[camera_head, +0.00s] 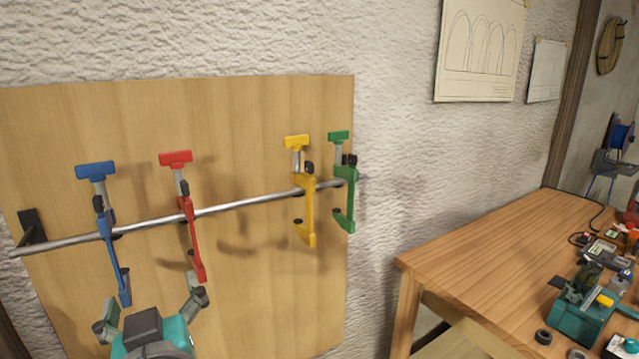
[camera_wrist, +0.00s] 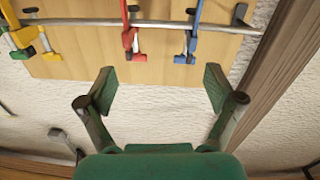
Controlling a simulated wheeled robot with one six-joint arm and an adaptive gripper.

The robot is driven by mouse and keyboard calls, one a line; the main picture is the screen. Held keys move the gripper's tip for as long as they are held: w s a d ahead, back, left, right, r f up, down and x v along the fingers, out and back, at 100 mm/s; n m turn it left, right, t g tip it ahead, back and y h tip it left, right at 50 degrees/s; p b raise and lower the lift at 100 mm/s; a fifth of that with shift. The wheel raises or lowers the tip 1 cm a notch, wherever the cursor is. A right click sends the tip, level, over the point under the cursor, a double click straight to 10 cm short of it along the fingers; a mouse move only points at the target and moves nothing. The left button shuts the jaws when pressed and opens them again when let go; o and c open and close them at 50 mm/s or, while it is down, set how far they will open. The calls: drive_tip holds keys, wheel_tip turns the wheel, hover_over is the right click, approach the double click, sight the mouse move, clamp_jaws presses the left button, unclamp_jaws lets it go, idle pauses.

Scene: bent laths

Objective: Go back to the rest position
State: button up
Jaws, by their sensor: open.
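My gripper (camera_head: 150,306) is open and empty at the bottom left of the head view, in front of the lower part of the wooden board (camera_head: 240,120). It also shows in the wrist view (camera_wrist: 160,86), with bare wall between its fingers. A blue clamp (camera_head: 111,245), a red clamp (camera_head: 190,235), a yellow clamp (camera_head: 309,215) and a green clamp (camera_head: 350,205) hang on a metal rod (camera_head: 250,202) across the board. In the wrist view, the red clamp (camera_wrist: 129,40) and blue clamp (camera_wrist: 190,45) appear beyond the fingers, apart from them.
A wooden workbench (camera_head: 480,250) stands at the right, its left part clear. A teal machine (camera_head: 580,316) and several small items crowd its right part. Drawings (camera_head: 480,50) hang on the rough pale wall (camera_head: 400,140). A wooden post (camera_wrist: 290,50) shows in the wrist view.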

drive_tip(key=s+d+f+m+h, duration=0.1)
drive_tip(key=s+d+f+h, duration=0.15)
drive_tip(key=d+f, duration=1.1)
drive_tip(key=s+d+f+h, duration=0.1)
drive_tip(key=s+d+f, duration=0.2)
drive_tip(key=d+f, duration=1.05)
drive_tip(key=s+d+f+m+h, duration=0.1)
drive_tip(key=s+d, duration=0.3)
drive_tip(key=s, duration=0.5)
drive_tip(key=s+d+f+m+h, duration=0.2)
drive_tip(key=s+d+f, duration=0.2)
drive_tip(key=s, duration=0.6)
drive_tip(key=s+d+f+m+h, duration=0.2)
drive_tip(key=s+d+f, duration=0.1)
drive_tip(key=s, duration=0.6)
drive_tip(key=shift+s+d+m+g, duration=0.3)
drive_tip(key=shift+s+d+g, duration=0.1)
drive_tip(key=shift+d, duration=0.5)
